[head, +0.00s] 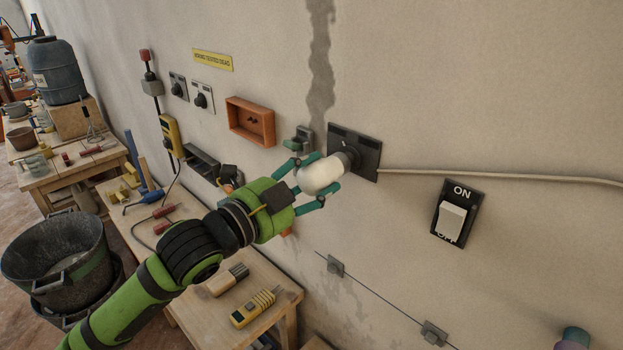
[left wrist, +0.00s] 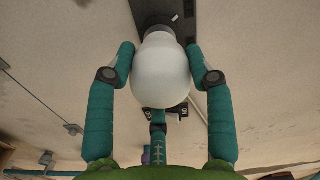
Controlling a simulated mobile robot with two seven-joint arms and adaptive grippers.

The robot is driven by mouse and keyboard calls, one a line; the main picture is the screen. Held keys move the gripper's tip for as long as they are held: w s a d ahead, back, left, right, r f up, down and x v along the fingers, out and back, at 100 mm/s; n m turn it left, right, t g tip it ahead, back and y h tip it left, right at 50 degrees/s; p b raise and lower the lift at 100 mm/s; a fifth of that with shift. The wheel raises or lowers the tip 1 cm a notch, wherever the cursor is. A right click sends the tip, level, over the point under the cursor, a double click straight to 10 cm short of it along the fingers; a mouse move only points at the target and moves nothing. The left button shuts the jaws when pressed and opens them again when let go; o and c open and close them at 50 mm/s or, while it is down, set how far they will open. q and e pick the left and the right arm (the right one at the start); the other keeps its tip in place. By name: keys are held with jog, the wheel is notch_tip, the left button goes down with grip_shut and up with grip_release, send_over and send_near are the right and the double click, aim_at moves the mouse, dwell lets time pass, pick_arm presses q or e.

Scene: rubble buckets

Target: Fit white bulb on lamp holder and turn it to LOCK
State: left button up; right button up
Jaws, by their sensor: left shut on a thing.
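The white bulb (head: 320,175) is between the fingers of my left gripper (head: 316,184), which is shut on its round glass. In the left wrist view the bulb (left wrist: 162,72) fills the middle, with a teal finger on each side and a third below. The bulb's base points at the dark lamp holder (head: 350,157) on its black wall plate (head: 368,158). The base meets the holder's front; how deep it sits is hidden. The lock marking cannot be read. My right gripper is not in view; a teal part shows at the lower right edge.
A white rocker switch (head: 451,222) marked ON and OFF is on the wall to the right. A cable (head: 500,174) runs right from the plate. A workbench (head: 262,268) stands below.

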pick_arm(q)
jog(key=shift+w+d, duration=0.1)
dwell(0.5)
jog(key=shift+w+d+p, duration=0.3)
jog(key=shift+w+d, duration=0.1)
jog(key=shift+d, duration=0.05)
dwell(0.9)
